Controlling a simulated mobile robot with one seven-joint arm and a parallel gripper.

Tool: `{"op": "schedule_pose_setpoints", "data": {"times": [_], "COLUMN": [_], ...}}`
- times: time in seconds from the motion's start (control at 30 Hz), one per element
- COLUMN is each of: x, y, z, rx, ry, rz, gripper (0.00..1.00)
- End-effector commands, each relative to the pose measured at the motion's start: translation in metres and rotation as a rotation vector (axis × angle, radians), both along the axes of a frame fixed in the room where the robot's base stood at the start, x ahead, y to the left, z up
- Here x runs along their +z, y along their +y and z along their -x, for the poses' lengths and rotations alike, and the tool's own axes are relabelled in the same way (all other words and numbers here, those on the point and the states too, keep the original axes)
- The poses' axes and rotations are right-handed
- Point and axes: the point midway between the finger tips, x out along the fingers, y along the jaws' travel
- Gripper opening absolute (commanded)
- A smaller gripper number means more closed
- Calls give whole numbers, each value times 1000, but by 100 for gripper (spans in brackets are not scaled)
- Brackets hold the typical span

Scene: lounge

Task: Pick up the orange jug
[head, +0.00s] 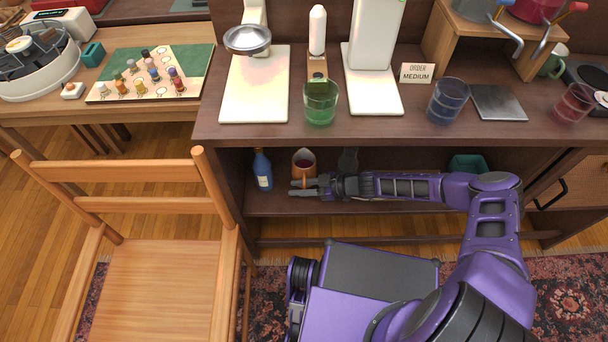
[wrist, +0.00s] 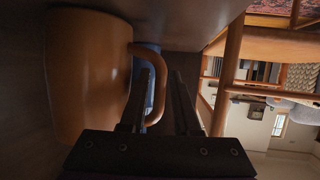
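The orange jug (head: 304,163) stands on the shelf under the counter, its lower part partly hidden by my gripper (head: 298,187). In the wrist view the jug (wrist: 88,75) fills the left side, with its handle (wrist: 158,85) facing right. My gripper (wrist: 164,82) is open there. One finger shows at the handle's opening and the other lies to the right of the handle, so the handle appears between them. I cannot tell whether either finger touches it.
A blue bottle (head: 262,170) stands left of the jug on the same shelf. The counter (head: 230,130) overhangs the shelf and holds a green glass (head: 320,104), a blue glass (head: 448,102) and a sign (head: 417,73). A wooden chair (head: 160,280) stands at the left.

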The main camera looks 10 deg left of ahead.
Motion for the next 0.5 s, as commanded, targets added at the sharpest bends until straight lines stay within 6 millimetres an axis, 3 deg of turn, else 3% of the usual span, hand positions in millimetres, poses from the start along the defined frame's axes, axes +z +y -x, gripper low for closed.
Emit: {"op": "schedule_pose_setpoints", "data": {"times": [0.1,0.33,0.5], "x": [-4,-4,-4], "y": [9,11,10], "z": [0,0,0], "rx": [-1,-2,-2], "ry": [1,-1,-1], "rz": [0,0,0], "gripper": [30,30,1]}}
